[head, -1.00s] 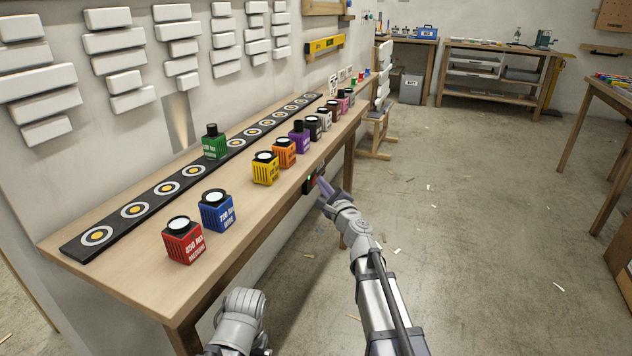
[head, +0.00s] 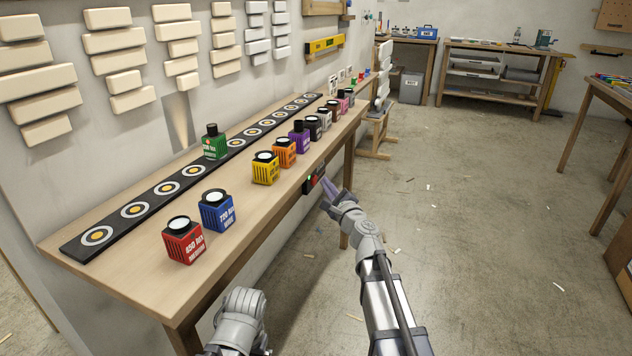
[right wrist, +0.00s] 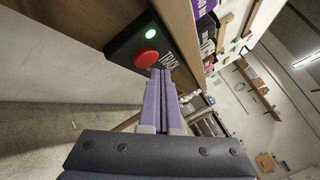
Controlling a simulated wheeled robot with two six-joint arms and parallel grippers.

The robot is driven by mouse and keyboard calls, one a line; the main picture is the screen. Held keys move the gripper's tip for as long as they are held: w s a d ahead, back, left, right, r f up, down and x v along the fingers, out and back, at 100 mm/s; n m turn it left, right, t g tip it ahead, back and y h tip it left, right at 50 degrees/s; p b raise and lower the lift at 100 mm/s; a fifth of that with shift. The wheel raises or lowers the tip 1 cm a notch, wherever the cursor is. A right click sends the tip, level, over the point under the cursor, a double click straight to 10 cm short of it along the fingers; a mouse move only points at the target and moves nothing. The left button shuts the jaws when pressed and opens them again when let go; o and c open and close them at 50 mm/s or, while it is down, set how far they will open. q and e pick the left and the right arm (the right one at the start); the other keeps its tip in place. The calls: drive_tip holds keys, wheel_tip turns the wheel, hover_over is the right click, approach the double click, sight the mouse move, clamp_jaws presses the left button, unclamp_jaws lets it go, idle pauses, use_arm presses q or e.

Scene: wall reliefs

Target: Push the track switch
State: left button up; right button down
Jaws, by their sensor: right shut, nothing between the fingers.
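The track switch (head: 313,180) is a black box on the front edge of the workbench. In the right wrist view the switch (right wrist: 124,46) shows a red round button, a lit green lamp and the white word TRACK. My right gripper (head: 327,188) is shut and empty, its purple fingers pointing at the switch. In the right wrist view its fingertips (right wrist: 158,73) lie just beside the lower right of the red button; a small gap seems to show in the head view. My left gripper is out of view; only part of that arm shows.
The workbench (head: 130,262) carries a black strip (head: 115,223) with ringed targets and several colored lamp blocks, such as red (head: 183,240) and blue (head: 217,210). Cream wall reliefs (head: 120,60) hang behind.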

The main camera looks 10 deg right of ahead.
drive_tip(key=shift+s+d, duration=0.8)
drive_tip(key=shift+d, duration=0.35)
drive_tip(key=shift+s+d, duration=0.75)
drive_tip(key=shift+d, duration=0.35)
